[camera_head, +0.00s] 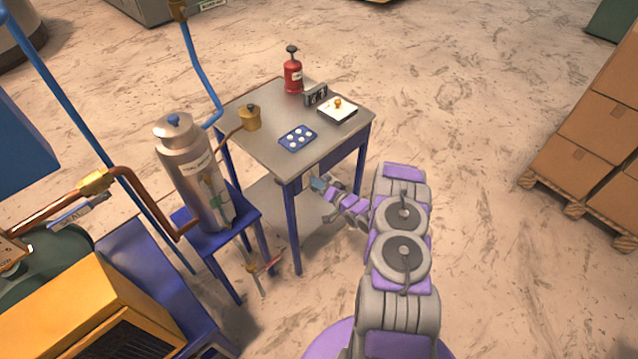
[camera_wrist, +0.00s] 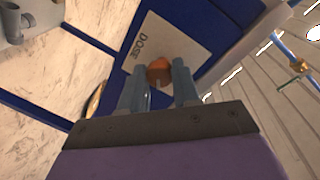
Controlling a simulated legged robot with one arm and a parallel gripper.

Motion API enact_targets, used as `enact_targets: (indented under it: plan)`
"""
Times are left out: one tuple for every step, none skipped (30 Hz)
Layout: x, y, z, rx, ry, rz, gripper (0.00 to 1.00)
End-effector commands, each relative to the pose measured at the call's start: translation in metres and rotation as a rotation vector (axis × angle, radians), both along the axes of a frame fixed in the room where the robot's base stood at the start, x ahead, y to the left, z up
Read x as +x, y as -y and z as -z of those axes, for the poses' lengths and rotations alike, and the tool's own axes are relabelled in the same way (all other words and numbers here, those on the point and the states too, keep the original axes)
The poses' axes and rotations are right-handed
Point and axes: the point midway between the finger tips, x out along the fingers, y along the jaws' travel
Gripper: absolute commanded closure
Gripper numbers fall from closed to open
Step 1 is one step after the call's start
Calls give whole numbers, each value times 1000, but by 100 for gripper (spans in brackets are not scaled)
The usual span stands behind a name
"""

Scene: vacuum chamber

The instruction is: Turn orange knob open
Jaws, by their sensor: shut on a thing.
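In the wrist view an orange knob (camera_wrist: 159,70) sits on a pale plate (camera_wrist: 185,47) lettered "DOSE", which is fixed to a blue surface. My gripper (camera_wrist: 160,80) has its two grey fingers on either side of the knob and is shut on it. The fingers partly cover the knob's lower part. In the head view my gripper (camera_head: 318,185) is low at the table's near side, beside a blue leg. The knob it holds cannot be made out there.
The metal-topped table (camera_head: 262,138) carries a red bottle (camera_head: 293,76), a blue tray (camera_head: 297,139) and a white box (camera_head: 330,113) with an orange piece on top. A steel cylinder (camera_head: 190,165) stands on a blue stand to the left. Stacked cartons (camera_head: 600,125) stand right; floor between is clear.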

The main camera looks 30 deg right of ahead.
Motion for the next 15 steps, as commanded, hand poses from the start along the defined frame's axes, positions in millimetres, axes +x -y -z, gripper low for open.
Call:
enact_targets:
  plan:
    - [1,4,-1,38,-11,7,99]
    - [1,5,-1,64,-22,7,99]
    - [1,5,-1,99,-35,8,99]
    - [1,5,-1,125,-44,7,99]
    - [1,5,-1,151,-54,8,99]
    - [1,5,0,184,-68,7,99]
    - [1,5,0,209,-76,7,99]
    - [1,5,0,233,-86,8,99]
    - [1,5,0,265,-97,7,99]
    - [1,5,0,287,-106,8,99]
    - [1,5,0,309,-113,7,99]
    - [1,6,0,337,-123,9,99]
    - [1,6,0,358,-129,9,99]
    - [1,6,0,377,-137,9,99]
    - [1,6,0,401,-145,9,99]
